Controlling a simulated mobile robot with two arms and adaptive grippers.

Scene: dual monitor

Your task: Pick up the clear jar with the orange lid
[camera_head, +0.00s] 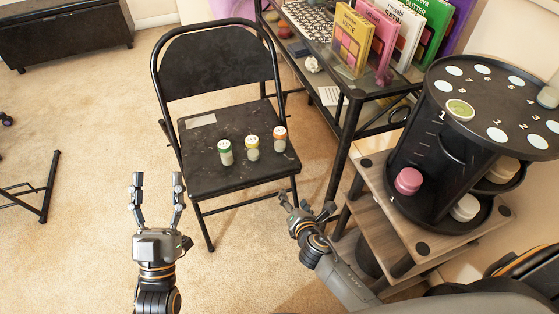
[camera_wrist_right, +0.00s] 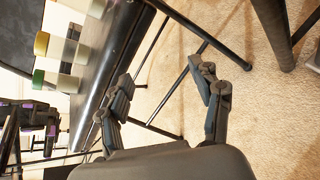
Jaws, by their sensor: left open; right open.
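The clear jar with the orange lid (camera_head: 280,140) stands upright on the black chair seat (camera_head: 210,178), the rightmost of three similar jars. Beside it stand a jar with a yellow lid (camera_head: 252,148) and a jar with a green lid (camera_head: 225,152). In the right wrist view the yellow-lidded jar (camera_wrist_right: 62,48) and green-lidded jar (camera_wrist_right: 56,82) show at the left. My right gripper (camera_head: 307,203) is open and empty, in front of the chair's right side, apart from the jars. My left gripper (camera_head: 158,187) is open and empty, left of the chair.
The chair's backrest (camera_head: 220,62) rises behind the jars. A dark shelf desk (camera_head: 350,92) with upright colourful boxes stands to the right. A wooden stand (camera_head: 372,168) bears a round black numbered carousel (camera_head: 482,85). Carpet (camera_head: 85,110) at left is mostly free.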

